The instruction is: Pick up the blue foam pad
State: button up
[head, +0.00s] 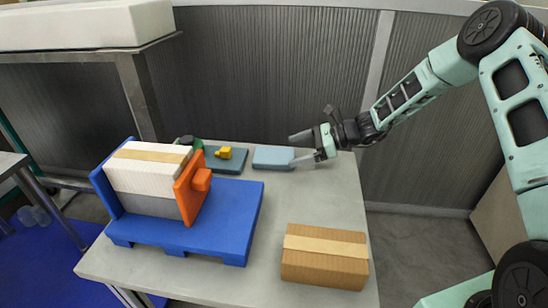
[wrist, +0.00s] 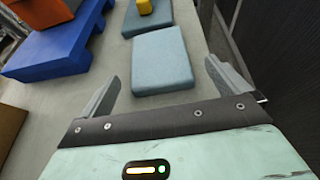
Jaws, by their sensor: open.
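The blue foam pad (head: 273,157) is a flat light-blue block lying on the grey table near its back edge. In the wrist view the pad (wrist: 161,62) lies ahead of my gripper (wrist: 160,78), with its near end close to the space between the two fingers. In the head view my gripper (head: 306,148) is at the right of the pad, low over the table. The fingers are open and hold nothing. I cannot tell whether a fingertip touches the pad.
A darker teal pad (head: 228,165) with a small yellow object (head: 225,153) on it lies left of the foam pad. A blue pallet (head: 220,220) carries a white box (head: 148,172) and an orange part (head: 190,189). A cardboard box (head: 325,257) stands at the front right.

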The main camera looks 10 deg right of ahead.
aim_at(279, 155)
jog(key=shift+p+x, duration=0.35)
jog(key=shift+x, duration=2.7)
jog(key=shift+s, duration=0.1)
jog(key=c, duration=0.9)
